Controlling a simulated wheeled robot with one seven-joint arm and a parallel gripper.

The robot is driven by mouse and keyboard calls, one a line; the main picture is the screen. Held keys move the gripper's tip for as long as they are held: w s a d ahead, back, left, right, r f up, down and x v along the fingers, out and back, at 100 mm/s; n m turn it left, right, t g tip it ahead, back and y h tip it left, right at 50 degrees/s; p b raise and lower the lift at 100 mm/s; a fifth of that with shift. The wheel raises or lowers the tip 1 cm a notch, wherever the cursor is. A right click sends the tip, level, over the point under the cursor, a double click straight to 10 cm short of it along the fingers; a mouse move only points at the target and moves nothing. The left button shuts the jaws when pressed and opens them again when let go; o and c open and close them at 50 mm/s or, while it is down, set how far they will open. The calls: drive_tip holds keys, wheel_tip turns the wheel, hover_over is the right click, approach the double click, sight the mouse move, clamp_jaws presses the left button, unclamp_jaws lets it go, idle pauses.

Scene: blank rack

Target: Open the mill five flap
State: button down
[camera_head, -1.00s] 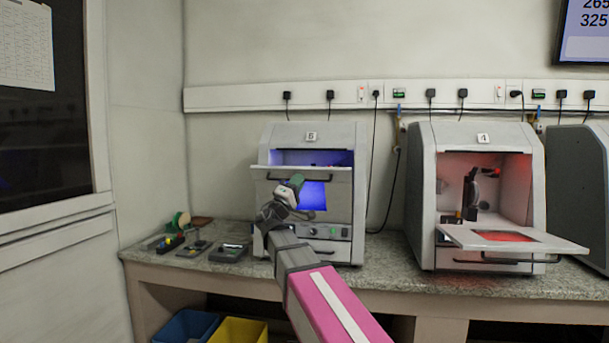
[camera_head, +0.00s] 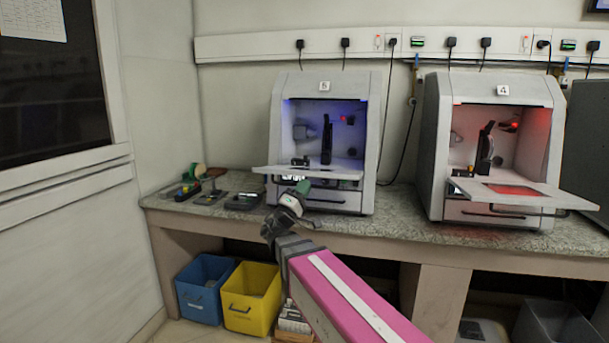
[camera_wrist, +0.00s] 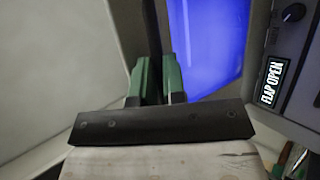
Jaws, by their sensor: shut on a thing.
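Mill five (camera_head: 325,88), the grey box labelled 5 with a blue-lit inside, stands on the bench. Its flap (camera_head: 337,174) is lowered to about level and sticks out at the front, leaving the chamber open to view. My gripper (camera_head: 303,187) is at the flap's front edge, with green fingers. In the wrist view my gripper (camera_wrist: 157,75) is shut on the dark flap handle (camera_wrist: 152,28). The blue window of the flap shows beside it. A display (camera_wrist: 272,82) reads FLAP OPEN. The exact grip on the handle is partly hidden.
Mill four (camera_head: 503,90), red-lit, stands to the right with its flap (camera_head: 560,195) lowered. Small tools and a dark tray (camera_head: 243,201) lie on the bench at left. A blue bin (camera_head: 200,300) and a yellow bin (camera_head: 250,312) stand below.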

drive_tip(key=shift+w+d+f+m+h, duration=0.1)
drive_tip(key=shift+w+f+m+h, duration=0.15)
drive_tip(key=shift+f, duration=0.4)
drive_tip(key=shift+w+a+f+m+h, duration=0.15)
drive_tip(key=shift+f+m+h, duration=0.15)
drive_tip(key=shift+f, duration=0.3)
drive_tip(key=shift+w+d+f+m+h, duration=0.15)
drive_tip(key=shift+w+f+m+h, duration=0.1)
drive_tip(key=shift+f, duration=0.4)
drive_tip(key=c, duration=1.2)
unclamp_jaws()
drive_tip(key=shift+s, duration=0.1)
drive_tip(key=shift+s, duration=0.25)
drive_tip(key=v, duration=1)
drive_tip(key=shift+s+a+f, duration=0.1)
drive_tip(key=shift+a+f, duration=0.15)
drive_tip(key=shift+a, duration=0.1)
drive_tip(key=shift+d, duration=0.1)
